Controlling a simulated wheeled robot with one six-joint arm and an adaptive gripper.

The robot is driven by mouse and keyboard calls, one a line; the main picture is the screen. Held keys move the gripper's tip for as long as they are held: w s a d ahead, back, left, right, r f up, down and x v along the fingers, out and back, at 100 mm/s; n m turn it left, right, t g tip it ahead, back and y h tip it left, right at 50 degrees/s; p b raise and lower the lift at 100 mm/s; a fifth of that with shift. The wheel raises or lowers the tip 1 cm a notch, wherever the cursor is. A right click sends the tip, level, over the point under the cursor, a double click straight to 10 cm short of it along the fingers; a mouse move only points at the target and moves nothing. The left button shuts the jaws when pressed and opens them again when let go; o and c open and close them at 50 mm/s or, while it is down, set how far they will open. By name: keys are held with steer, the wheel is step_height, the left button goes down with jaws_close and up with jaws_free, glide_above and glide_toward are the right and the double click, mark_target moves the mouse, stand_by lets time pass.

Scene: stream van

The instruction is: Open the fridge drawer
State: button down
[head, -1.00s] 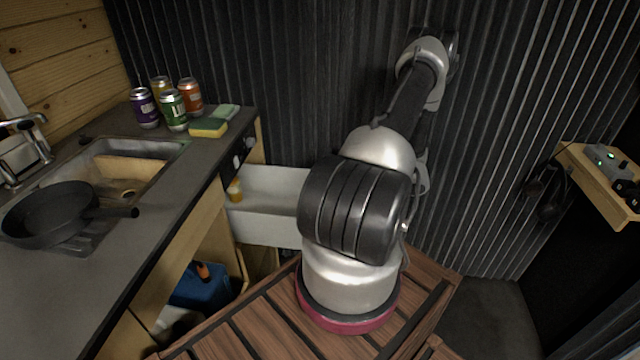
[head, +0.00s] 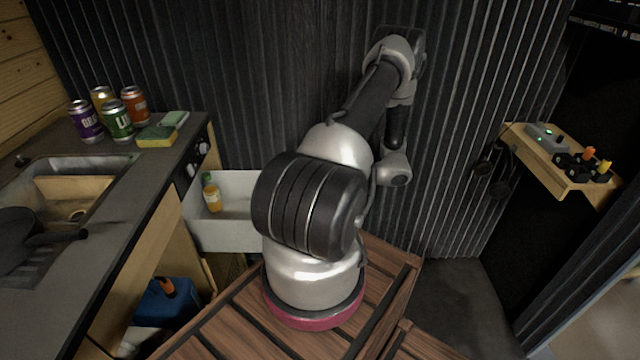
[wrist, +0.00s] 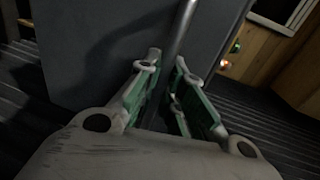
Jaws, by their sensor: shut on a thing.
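The fridge drawer (head: 226,236) stands pulled out from under the counter in the head view, its white inside showing. An orange bottle (head: 212,197) stands inside it. My arm covers the drawer's outer end. In the wrist view, my gripper (wrist: 167,62) is shut on the metal bar handle (wrist: 182,28), its green-padded fingers on either side of the bar. A dark grey front panel (wrist: 95,55) lies behind the handle. My gripper is hidden in the head view.
The counter (head: 130,185) at the left holds several cans (head: 118,120), a sponge (head: 156,137) and a pan (head: 20,240). A blue box (head: 165,303) sits below the counter. A wooden shelf (head: 560,178) with devices is at the right. A corrugated wall (head: 240,80) stands behind.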

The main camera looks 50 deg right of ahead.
steer(key=c, duration=1.8)
jaws_free()
steer(key=v, duration=1.2)
